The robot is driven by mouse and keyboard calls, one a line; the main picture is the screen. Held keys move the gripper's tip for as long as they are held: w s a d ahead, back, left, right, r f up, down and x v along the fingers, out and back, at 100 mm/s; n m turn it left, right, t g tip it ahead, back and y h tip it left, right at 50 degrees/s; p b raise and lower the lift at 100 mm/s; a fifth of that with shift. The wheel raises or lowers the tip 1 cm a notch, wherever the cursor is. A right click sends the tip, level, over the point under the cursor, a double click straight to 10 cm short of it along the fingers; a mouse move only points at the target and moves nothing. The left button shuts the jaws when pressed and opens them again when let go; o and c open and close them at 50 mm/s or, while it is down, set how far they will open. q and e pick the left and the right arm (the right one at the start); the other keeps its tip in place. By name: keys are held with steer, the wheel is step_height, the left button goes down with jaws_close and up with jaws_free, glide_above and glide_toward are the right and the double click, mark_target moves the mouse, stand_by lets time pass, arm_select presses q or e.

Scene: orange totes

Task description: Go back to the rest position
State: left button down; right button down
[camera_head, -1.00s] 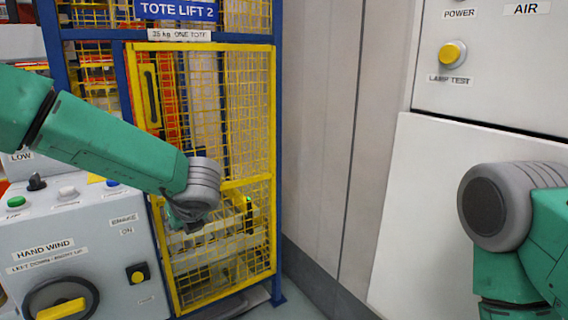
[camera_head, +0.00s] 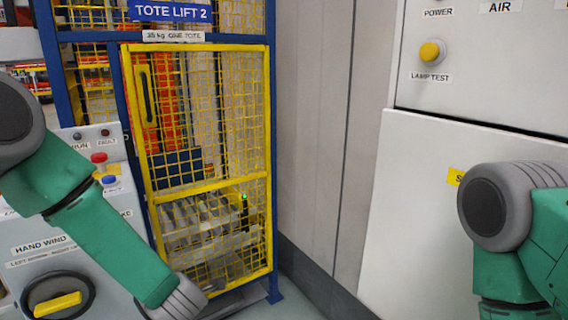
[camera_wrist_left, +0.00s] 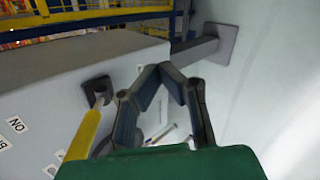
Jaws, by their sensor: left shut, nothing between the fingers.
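My left gripper (camera_wrist_left: 170,72) shows in the left wrist view with its two fingertips meeting, and nothing is held between them. It is beside the side of a grey control box (camera_wrist_left: 60,85), near a yellow handle (camera_wrist_left: 82,135). In the head view my left arm slopes down from the left edge to a grey wrist at the bottom, in front of the cage. The gripper itself is mostly out of sight there. My right arm is bent at the right edge, and its gripper is not visible.
The hand wind control box (camera_head: 75,240) stands at lower left with a yellow-handled knob (camera_head: 58,304). A yellow mesh door (camera_head: 200,120) closes the tote lift behind. A white cabinet (camera_head: 430,190) stands at right. Floor (camera_head: 285,308) shows between them.

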arm_select(q)
steer(key=s+f+m+g+h, duration=0.1)
steer(key=s+f+m+h, duration=0.1)
steer(key=s+f+m, duration=0.65)
steer(key=s+a+f+m+g, duration=0.1)
steer(key=s+f+m+g, duration=0.1)
steer(key=s+m, duration=0.4)
steer(key=s+a+f+m+g+h, duration=0.1)
steer(key=s+a+f+m+g, duration=0.1)
steer(key=s+m, duration=0.4)
steer(key=s+a+f+m+g+h, duration=0.1)
steer(key=s+m, duration=0.6)
steer(key=s, duration=0.7)
steer(key=shift+s+a+f+g, duration=0.2)
steer(key=shift+s+f+g, duration=0.15)
steer(key=shift+f+g, duration=0.35)
steer(key=shift+d+r, duration=0.2)
steer(key=shift+d, duration=0.1)
